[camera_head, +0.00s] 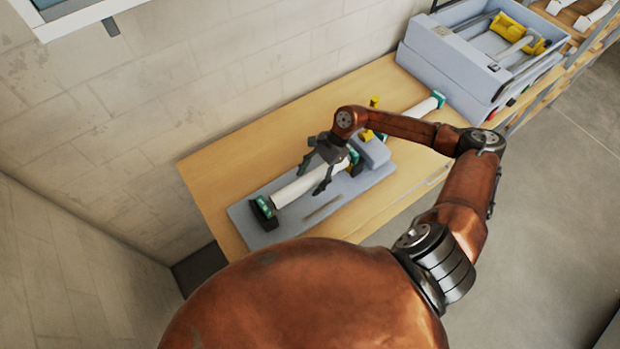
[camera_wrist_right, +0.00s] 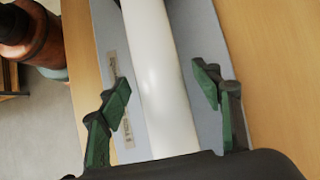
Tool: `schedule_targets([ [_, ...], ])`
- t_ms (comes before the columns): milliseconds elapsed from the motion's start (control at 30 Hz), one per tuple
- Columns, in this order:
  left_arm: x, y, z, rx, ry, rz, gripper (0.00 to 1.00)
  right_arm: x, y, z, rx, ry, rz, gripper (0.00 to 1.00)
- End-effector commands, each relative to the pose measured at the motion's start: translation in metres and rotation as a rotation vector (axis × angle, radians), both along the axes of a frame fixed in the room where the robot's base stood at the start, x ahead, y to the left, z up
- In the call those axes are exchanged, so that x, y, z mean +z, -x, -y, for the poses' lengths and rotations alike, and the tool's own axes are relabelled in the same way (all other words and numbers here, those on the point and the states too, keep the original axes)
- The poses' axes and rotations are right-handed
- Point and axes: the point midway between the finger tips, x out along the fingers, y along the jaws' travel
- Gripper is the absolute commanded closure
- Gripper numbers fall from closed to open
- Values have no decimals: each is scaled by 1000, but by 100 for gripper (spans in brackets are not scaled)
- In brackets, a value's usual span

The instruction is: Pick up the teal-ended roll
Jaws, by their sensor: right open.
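The teal-ended roll (camera_head: 293,190) is a white roll with teal ends, lying on a grey-blue base (camera_head: 243,222) on the wooden table. Dark supports sit at its two ends. My right gripper (camera_head: 321,171) is over the roll's middle, partly covering it. In the right wrist view the white roll (camera_wrist_right: 155,75) runs between the two open green-padded fingers (camera_wrist_right: 165,95), with a gap on each side. Whether the fingertips reach down beside the roll is hard to tell. A second white roll with a teal end (camera_head: 420,107) lies farther back on the table. My left gripper is not in view.
A large grey machine (camera_head: 455,62) with a yellow part (camera_head: 518,35) stands at the table's far right end. A grey block with yellow knobs (camera_head: 373,150) sits at the base's right end. The wooden table (camera_head: 225,165) is bare at the left, near the brick wall (camera_head: 150,110).

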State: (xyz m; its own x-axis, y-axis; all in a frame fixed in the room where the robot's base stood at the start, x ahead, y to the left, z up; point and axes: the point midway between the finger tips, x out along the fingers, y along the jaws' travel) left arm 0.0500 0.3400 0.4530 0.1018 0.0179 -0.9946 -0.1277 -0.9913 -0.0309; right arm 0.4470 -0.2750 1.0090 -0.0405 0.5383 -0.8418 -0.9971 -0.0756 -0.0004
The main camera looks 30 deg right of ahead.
Motion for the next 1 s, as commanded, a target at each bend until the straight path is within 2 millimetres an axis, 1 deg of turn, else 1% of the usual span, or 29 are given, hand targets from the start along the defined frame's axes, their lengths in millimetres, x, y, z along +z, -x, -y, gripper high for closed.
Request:
schedule_targets([
  [33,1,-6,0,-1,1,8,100,0,0,-1,0,0,0,41],
  [100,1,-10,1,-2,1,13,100,-1,-1,-1,1,0,1,41],
  [200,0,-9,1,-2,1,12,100,-1,-1,-1,2,0,0,42],
  [600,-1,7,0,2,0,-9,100,-1,-1,-1,3,0,-1,69],
  [1000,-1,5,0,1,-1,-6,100,0,-1,-1,3,0,-1,97],
])
